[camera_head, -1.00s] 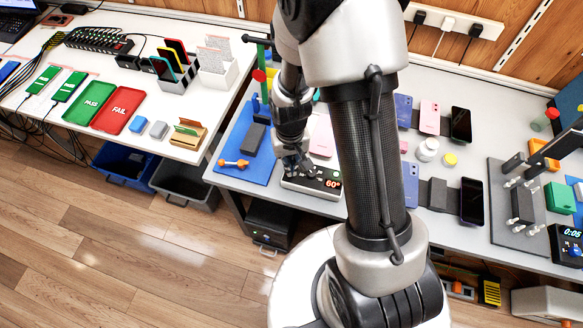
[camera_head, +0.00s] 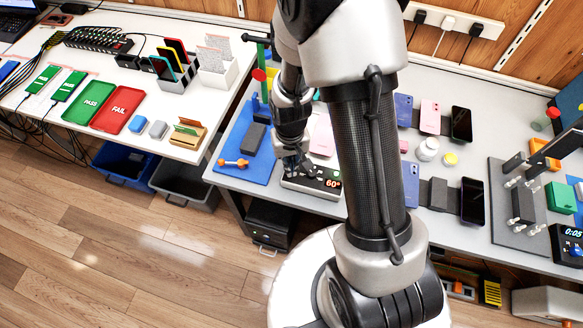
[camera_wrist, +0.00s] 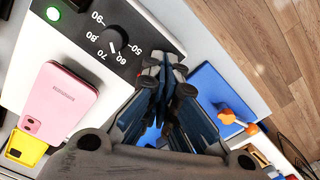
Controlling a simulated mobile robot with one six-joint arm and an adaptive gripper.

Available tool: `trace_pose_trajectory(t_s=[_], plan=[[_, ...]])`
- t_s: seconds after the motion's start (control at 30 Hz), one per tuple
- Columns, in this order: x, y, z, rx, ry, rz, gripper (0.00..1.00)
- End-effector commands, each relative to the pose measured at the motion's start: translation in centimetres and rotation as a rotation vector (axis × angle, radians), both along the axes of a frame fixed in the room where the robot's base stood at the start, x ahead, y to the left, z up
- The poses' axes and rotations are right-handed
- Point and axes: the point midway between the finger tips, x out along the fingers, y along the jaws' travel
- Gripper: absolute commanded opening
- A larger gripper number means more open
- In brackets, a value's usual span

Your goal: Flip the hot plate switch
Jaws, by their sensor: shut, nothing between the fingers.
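The hot plate (camera_head: 297,187) is a pale unit on the grey table, with a dark front panel and a display reading 60°. In the wrist view its dark panel (camera_wrist: 98,22) shows a round black dial (camera_wrist: 113,40) with numbers from 50 to 90 and a lit green light (camera_wrist: 53,13). My gripper (camera_wrist: 165,62) is shut and empty, its fingertips at the panel's end by the 50 mark. In the head view my gripper (camera_head: 303,170) is over the panel's left part. I cannot make out the switch; the fingertips hide that end. Contact cannot be told.
A pink phone (camera_wrist: 60,100) lies on the pale surface beside the panel. A blue mat (camera_head: 238,172) with an orange-ended tool (camera_head: 233,163) is to the left. More phones and a white jar (camera_head: 427,150) stand right of my arm.

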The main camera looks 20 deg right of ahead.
Motion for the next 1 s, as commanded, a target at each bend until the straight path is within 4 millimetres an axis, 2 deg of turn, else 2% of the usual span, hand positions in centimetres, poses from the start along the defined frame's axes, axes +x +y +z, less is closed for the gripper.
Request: trace_pose_trajectory(t_s=[1.0], plan=[[0.0, 0.0, -1.6, 0.0, 0.0, 0.0, 0.0]])
